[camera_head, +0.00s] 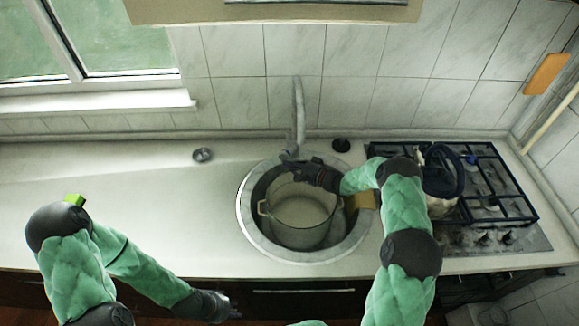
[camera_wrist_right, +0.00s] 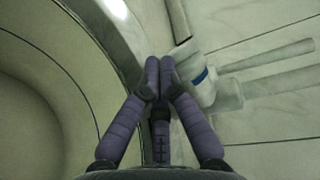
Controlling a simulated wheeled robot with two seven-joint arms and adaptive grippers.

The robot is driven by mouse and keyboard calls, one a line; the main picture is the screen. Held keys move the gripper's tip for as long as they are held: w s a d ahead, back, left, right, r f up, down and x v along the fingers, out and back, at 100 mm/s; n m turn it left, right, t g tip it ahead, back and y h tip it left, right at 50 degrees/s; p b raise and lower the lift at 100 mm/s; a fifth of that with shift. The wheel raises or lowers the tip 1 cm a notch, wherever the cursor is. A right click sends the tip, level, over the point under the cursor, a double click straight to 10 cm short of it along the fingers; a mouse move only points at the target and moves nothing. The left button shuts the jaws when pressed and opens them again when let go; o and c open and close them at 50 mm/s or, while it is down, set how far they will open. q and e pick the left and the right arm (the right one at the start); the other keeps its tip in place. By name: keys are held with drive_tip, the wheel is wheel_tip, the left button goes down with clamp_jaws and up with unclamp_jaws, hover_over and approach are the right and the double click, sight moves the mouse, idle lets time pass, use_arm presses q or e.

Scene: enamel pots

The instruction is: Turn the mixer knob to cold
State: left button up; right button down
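The grey mixer tap (camera_head: 298,108) stands at the back of the round sink. Its lower body shows in the right wrist view (camera_wrist_right: 203,90), with a small blue mark on it. I cannot clearly make out the knob or which way it is turned. My right gripper (camera_head: 308,172) is over the sink just in front of the tap's base. In the right wrist view its fingertips (camera_wrist_right: 160,62) are together beside the tap body, with nothing visible between them. I cannot tell if they touch it. My left gripper (camera_head: 228,310) is low by the counter's front edge, its fingers unclear.
A pale pot (camera_head: 302,232) with side handles stands in the sink (camera_head: 247,222). A yellow sponge-like block (camera_head: 361,201) is at the sink's right rim. The left counter (camera_head: 150,180) is mostly clear.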

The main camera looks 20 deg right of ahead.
drive_tip(key=w+f+b, duration=0.1)
drive_tip(key=b, duration=0.5)
drive_tip(key=a+f+b, duration=0.1)
drive_tip(key=b, duration=0.5)
drive_tip(key=shift+w+a+f, duration=0.15)
drive_tip(key=shift+w+a, duration=0.1)
drive_tip(key=shift+w, duration=0.1)
idle(1.5)
